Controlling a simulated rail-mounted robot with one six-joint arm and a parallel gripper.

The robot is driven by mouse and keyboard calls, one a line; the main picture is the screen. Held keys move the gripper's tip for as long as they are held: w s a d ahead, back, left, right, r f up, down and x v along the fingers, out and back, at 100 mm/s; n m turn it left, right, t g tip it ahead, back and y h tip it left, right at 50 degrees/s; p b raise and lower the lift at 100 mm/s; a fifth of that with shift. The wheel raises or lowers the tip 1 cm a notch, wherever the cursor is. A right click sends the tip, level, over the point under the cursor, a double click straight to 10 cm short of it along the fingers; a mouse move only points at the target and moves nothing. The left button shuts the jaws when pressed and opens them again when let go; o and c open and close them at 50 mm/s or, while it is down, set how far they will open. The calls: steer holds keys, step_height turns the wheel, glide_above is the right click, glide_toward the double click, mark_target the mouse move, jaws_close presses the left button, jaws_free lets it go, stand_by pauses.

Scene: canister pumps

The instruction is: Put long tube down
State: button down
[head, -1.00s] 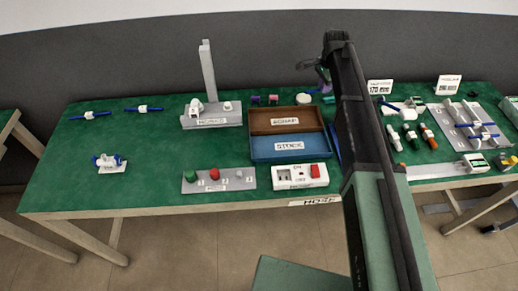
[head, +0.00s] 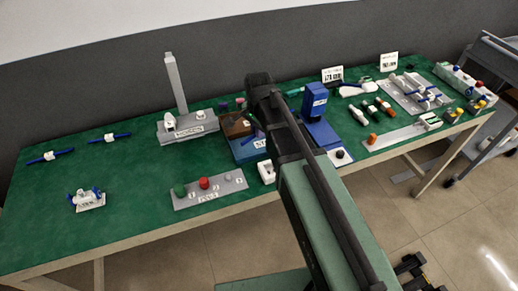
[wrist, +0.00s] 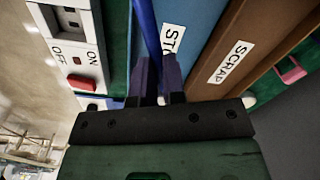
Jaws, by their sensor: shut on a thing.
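In the wrist view my gripper (wrist: 160,74) is shut on a long blue tube (wrist: 147,28), which extends up and out of the top of the picture. The tube passes in front of the gap between the white ON/OFF switch box (wrist: 73,45) and the blue STOCK tray (wrist: 192,28). Its height above them is not clear. In the head view my arm hides the gripper and most of the tube. Two other blue tubes with white fittings lie on the green table at the left, one nearer (head: 50,156) and one farther (head: 108,138).
A brown SCRAP tray (wrist: 243,35) lies beside the STOCK tray. A grey stand with a tall post (head: 176,88) is behind. A grey strip with coloured knobs (head: 222,186) lies in front. A blue device (head: 315,101) stands right of my arm. The table's left middle is clear.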

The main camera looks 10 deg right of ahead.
mark_target(258, 149)
step_height(258, 149, down, 7)
steer(key=b, duration=0.4)
steer(key=shift+b, duration=0.4)
steer(key=shift+r, duration=0.3)
steer(key=shift+f, duration=0.15)
steer(key=c, duration=1.2)
jaws_free()
step_height(258, 149, up, 13)
steer(key=p, duration=1.2)
steer(key=shift+f+p, duration=0.2)
steer(key=shift+p, duration=0.15)
steer(key=shift+f, duration=0.1)
